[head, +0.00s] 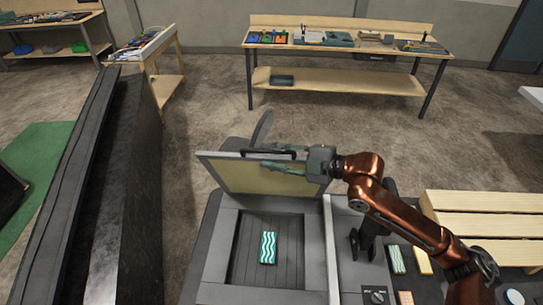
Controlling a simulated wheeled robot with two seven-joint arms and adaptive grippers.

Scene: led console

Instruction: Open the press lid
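The press lid (265,180) is raised and tilted up at the back of the press (215,270), its pale yellowish inner face toward me. A dark handle (252,153) shows at the lid's upper edge. My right gripper (278,162) reaches in from the right, its greenish fingers pointing left at the handle and lid's top edge. Whether the fingers close on the handle or only touch it cannot be told. A green and white wavy-striped block (268,247) lies in the press's recessed bed. My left gripper is not in view.
Right of the bed is a control panel with a knob (377,296) and several colored blocks (397,260). A slatted wooden rack (480,212) stands at the right. A tall dark slab (110,200) fills the left. A workbench (340,80) stands at the back, with open floor before it.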

